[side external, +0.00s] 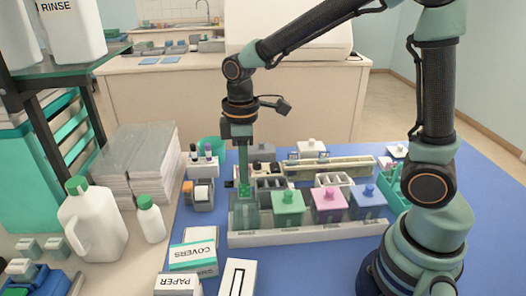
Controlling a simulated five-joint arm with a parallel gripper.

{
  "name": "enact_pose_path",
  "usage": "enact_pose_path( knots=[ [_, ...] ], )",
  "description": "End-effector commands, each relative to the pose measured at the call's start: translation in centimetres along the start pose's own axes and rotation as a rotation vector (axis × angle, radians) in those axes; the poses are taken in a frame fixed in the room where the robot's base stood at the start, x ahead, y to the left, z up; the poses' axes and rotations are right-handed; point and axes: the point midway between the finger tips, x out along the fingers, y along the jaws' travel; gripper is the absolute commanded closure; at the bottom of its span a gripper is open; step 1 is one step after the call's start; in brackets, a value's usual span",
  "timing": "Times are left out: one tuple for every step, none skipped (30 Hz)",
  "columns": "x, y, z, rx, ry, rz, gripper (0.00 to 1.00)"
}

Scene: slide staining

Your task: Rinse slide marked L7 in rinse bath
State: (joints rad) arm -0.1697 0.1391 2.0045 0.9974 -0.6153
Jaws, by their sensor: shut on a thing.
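My gripper (244,182) points straight down over the leftmost bath of the front row. It is shut on a small green piece (244,190), which looks like the end of a slide. No L7 marking can be read, and the lower part of the piece is hard to make out. The leftmost bath (243,218) is clear and grey-green, with no coloured lid visible; I cannot read a label on it. Beside it stand baths with a green lid (288,202), a pink lid (329,202) and a blue lid (368,198).
A white tray (300,236) holds the front row. Behind it are grey racks, a long trough (330,168) and a white lid (311,147). White bottles (92,225) and boxes marked COVERS (194,256) and PAPER (178,285) stand left.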

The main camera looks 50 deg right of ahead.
Motion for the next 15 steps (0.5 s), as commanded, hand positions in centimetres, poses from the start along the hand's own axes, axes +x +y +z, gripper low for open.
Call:
enact_pose_path(
  knots=[
    [0.1, -0.2, -0.1, -0.001, 0.0, 0.0, 1.0],
    [0.2, -0.2, -0.1, -0.001, 0.0, 0.0, 1.0],
    [0.4, -0.3, -0.1, 0.0, -0.001, -0.001, 1.0],
    [0.5, -0.2, -0.1, 0.0, -0.001, -0.001, 1.0],
    [0.6, -0.2, -0.1, 0.0, -0.001, -0.001, 1.0],
    [0.9, -0.2, -0.1, 0.0, -0.001, -0.001, 1.0],
    [1.1, -0.2, -0.1, 0.0, -0.001, -0.001, 1.0],
    [1.3, -0.2, 0.0, 0.0, -0.002, -0.001, 1.0],
    [1.6, -0.2, 0.0, 0.0, -0.003, -0.002, 1.0],
    [1.8, -0.2, 0.0, 0.0, -0.002, -0.002, 1.0],
    [2.0, -0.2, 0.0, 0.0, -0.002, -0.001, 1.0],
    [2.3, -0.2, 0.0, 0.0, -0.003, -0.002, 1.0],
    [2.5, -0.2, 0.0, 0.0, -0.003, -0.002, 1.0],
    [2.7, -0.2, 0.0, 0.0, -0.003, -0.002, 1.0],
    [3.0, -0.2, 0.0, 0.0, -0.002, -0.001, 1.0]
  ],
)
